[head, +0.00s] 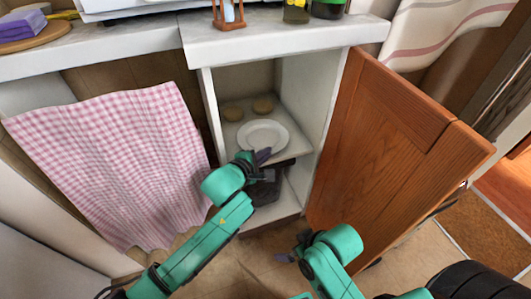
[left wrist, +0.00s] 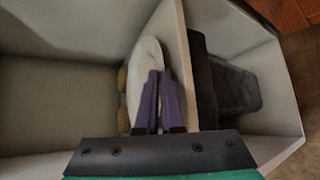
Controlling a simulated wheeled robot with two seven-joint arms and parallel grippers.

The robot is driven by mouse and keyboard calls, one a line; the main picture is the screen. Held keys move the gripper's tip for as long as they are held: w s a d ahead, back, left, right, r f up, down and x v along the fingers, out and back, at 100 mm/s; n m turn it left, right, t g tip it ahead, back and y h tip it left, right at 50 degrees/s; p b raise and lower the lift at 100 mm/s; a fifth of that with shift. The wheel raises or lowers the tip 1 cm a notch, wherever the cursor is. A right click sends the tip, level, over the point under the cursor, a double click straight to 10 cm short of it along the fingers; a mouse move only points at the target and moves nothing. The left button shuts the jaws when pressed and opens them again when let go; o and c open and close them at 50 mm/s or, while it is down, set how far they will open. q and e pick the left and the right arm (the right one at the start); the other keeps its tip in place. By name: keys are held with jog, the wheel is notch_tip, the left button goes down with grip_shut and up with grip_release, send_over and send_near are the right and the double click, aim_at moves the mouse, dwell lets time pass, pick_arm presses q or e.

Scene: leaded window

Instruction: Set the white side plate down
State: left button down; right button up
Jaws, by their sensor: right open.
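The white side plate (head: 262,134) is inside the open cabinet, level over the upper shelf (head: 293,148). I cannot tell whether its underside touches the shelf. My left gripper (head: 264,156) is at the plate's front rim, with its purple fingers close together. In the left wrist view the plate (left wrist: 146,58) shows nearly edge-on, and the fingers of my left gripper (left wrist: 159,75) are shut on its rim. The fingers hide part of the plate. My right gripper (head: 291,252) is open and empty, low in front of the cabinet.
A dark bin (head: 264,188) stands in the compartment below. The wooden door (head: 385,140) is open at the right. A pink checked cloth (head: 115,165) hangs at the left. The counter (head: 285,35) overhangs the opening.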

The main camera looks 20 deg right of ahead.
pick_arm(q)
jog(key=shift+f, duration=0.6)
pick_arm(e)
jog(key=shift+f, duration=0.3)
pick_arm(q)
jog(key=shift+s+a+f+b, duration=0.1)
jog(key=shift+s+f+b, duration=0.05)
jog(key=shift+f+b, duration=0.15)
jog(key=shift+f, duration=0.1)
jog(key=c, duration=1)
grip_release()
jog(key=shift+f, duration=0.15)
pick_arm(e)
jog(key=shift+a, duration=0.15)
jog(key=s+d+r+g+h+p, duration=0.2)
jog(key=s+d+r+p, duration=0.1)
jog(key=d+r+p, duration=0.1)
pick_arm(q)
jog(key=v, duration=1)
jog(key=r+p+v, duration=0.1)
jog(key=v, duration=0.4)
jog(key=shift+w+r, duration=0.1)
jog(key=shift+w, duration=0.2)
pick_arm(e)
jog(key=shift+m+g, duration=0.4)
jog(key=f, duration=0.3)
jog(key=d+f, duration=0.1)
jog(key=f, duration=0.1)
jog(key=shift+w, duration=0.25)
